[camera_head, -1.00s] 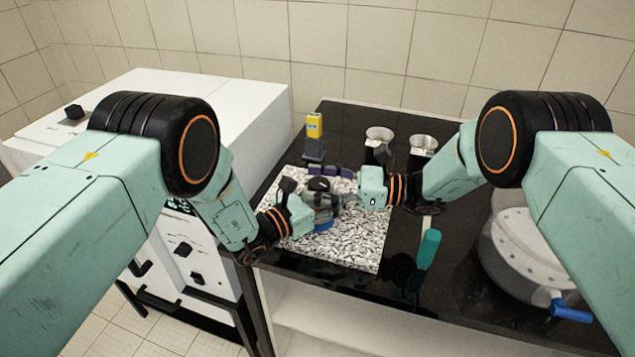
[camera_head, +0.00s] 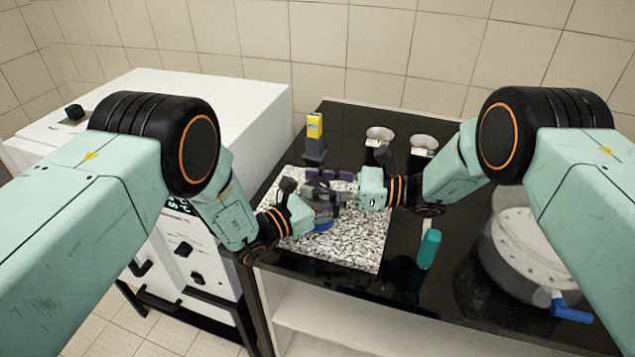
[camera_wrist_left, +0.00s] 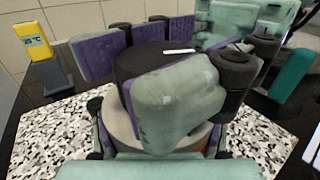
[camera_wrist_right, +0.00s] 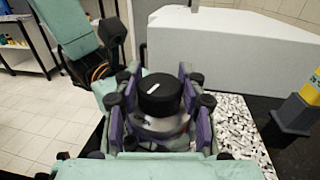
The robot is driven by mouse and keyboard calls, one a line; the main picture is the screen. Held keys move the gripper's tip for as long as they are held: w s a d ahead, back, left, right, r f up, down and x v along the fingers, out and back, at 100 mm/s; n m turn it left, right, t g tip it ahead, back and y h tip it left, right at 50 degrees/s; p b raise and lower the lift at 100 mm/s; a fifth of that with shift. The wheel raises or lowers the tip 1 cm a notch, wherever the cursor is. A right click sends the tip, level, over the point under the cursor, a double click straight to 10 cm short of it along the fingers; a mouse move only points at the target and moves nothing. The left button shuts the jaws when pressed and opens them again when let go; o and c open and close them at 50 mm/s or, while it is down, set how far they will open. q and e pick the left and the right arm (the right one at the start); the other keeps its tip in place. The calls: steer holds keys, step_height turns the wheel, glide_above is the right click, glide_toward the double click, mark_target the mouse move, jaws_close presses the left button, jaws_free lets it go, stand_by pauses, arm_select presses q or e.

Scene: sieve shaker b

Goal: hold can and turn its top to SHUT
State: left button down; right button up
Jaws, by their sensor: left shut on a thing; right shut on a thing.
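The can's black top (camera_wrist_right: 160,94) carries a white mark and sits between my right gripper's fingers in the right wrist view. The same top shows partly in the left wrist view (camera_wrist_left: 142,60), with one finger covering its near side. The can's pale grey body (camera_wrist_left: 118,122) is below. My right gripper (camera_head: 328,190) is shut around the top from the right. My left gripper (camera_head: 318,212) is shut on the body from the left, lower down. The can stands over the speckled mat (camera_head: 362,232), with a blue part (camera_head: 323,227) low beneath the grippers. SHUT lettering is not legible.
A yellow device on a dark stand (camera_head: 314,138) is behind the mat. Two metal cups (camera_head: 379,134) (camera_head: 424,142) stand at the back. A teal-handled tool (camera_head: 429,250) and a large round lidded vessel (camera_head: 525,248) are on the right. A white cabinet (camera_head: 225,115) is left.

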steer(key=shift+m+t, duration=0.6)
steer(key=shift+t, duration=0.3)
steer(key=o, duration=1.2)
steer(key=shift+v, duration=3.75)
steer(key=shift+r, duration=0.1)
